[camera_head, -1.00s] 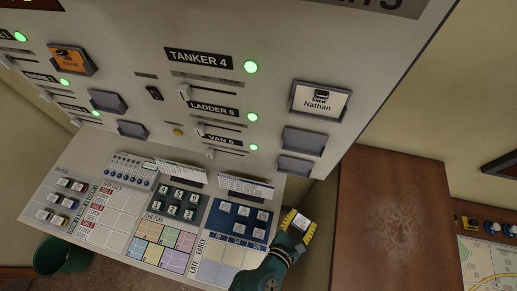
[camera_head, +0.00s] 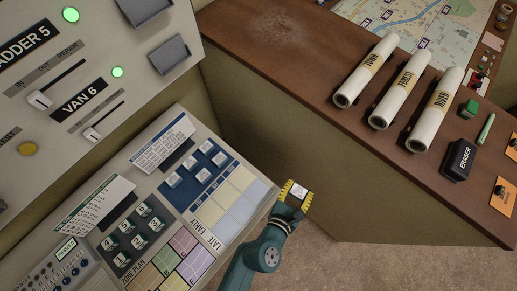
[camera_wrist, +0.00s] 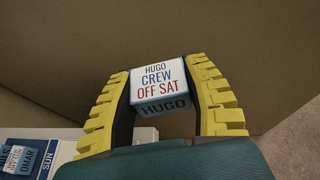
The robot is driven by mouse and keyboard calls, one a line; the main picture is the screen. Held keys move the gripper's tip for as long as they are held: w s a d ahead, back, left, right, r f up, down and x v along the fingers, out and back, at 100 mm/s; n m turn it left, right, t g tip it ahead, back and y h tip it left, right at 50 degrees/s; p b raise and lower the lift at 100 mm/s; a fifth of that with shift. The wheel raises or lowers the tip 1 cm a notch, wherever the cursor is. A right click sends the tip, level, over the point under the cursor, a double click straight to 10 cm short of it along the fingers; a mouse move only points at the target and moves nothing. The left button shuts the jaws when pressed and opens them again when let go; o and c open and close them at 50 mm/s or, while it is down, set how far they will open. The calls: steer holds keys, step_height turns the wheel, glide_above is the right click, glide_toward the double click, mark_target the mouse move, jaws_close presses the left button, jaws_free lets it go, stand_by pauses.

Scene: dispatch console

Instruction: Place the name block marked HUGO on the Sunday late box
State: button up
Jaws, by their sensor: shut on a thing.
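My gripper (camera_head: 297,193) is shut on the HUGO block (camera_wrist: 158,80). The block has a white top reading HUGO, CREW, OFF SAT and a teal side reading HUGO. The yellow fingers press its two sides. In the head view it is held beyond the right edge of the console, apart from it. The shift grid (camera_head: 240,205) has pale yellow boxes along EARLY and lavender boxes along LATE. Its day labels are too small to read there. A SUN label (camera_wrist: 47,161) shows at the lower left of the wrist view, near a block marked OMAR (camera_wrist: 27,158).
Several white-topped name blocks (camera_head: 197,160) stand on the blue panel above the grid. The grid boxes look empty.

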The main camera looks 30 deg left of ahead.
steer(key=shift+w+f+b, duration=0.4)
steer(key=shift+f+b, duration=0.2)
steer(key=shift+f, duration=0.2)
steer(key=shift+a+b, duration=0.1)
steer(key=shift+b, duration=0.35)
steer(key=shift+a+n+y, duration=0.15)
steer(key=shift+n+y, duration=0.15)
